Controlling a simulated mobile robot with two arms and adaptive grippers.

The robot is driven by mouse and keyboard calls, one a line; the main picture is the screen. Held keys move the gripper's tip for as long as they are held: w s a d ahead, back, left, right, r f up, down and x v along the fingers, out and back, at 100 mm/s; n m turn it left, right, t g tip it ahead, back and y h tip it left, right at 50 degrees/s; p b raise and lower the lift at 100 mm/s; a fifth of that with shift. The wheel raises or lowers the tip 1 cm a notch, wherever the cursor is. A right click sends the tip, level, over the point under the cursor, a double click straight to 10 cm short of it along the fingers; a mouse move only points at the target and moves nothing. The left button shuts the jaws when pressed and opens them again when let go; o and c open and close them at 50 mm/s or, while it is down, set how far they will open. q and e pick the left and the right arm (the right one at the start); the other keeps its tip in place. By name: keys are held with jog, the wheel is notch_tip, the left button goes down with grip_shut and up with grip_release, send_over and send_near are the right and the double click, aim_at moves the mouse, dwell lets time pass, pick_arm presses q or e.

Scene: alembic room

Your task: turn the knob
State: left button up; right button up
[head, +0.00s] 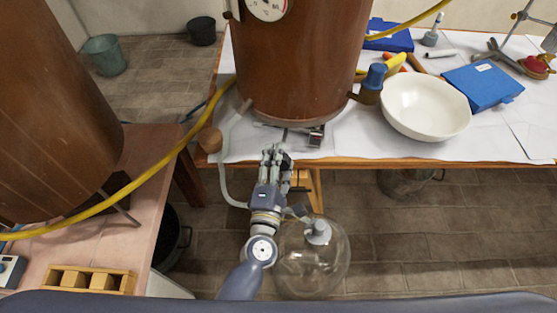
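My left gripper (274,152) reaches forward from the bottom of the head view, its fingertips just in front of the table edge below the large brown vessel (305,65). The fingers are small here, and I cannot tell how far apart they are or whether they touch anything. A small metal and dark fitting with a red part (316,136) shows under the vessel's front, just right of and beyond the fingertips. I cannot make out a knob clearly; it may be in that fitting or hidden behind the gripper. My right gripper is not in view.
A glass flask (325,268) stands beside my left arm.

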pick_arm(q)
jog(key=shift+o, duration=0.6)
jog(key=shift+s, duration=0.1)
jog(key=s+a, duration=0.2)
jog(key=s, duration=0.9)
jog(key=shift+s, duration=0.3)
jog(key=s+a+f+m+g, duration=0.1)
jog(key=s+f+m+g, duration=0.2)
jog(key=f, duration=0.7)
jog(key=s+a+f+m+g+h, duration=0.1)
jog(key=s+a+f+m+g, duration=0.1)
jog(key=f+m, duration=0.55)
jog(key=s+a+f+m+g, duration=0.1)
jog(key=s+f+m+g, duration=0.15)
jog(key=f, duration=0.95)
jog(key=s+a+f+m+g+y, duration=0.2)
jog(key=s+a+f+m+g, duration=0.2)
jog(key=s+a+f, duration=0.4)
jog(key=s+a+f+m+g+y+p, duration=0.1)
jog(key=s+a+f+m+g+y, duration=0.1)
jog(key=s+a+f+m+g, duration=0.3)
jog(key=s+a+f, duration=0.4)
jog(key=s+f, duration=0.1)
jog(key=s, duration=0.5)
jog(key=shift+a+f, duration=0.2)
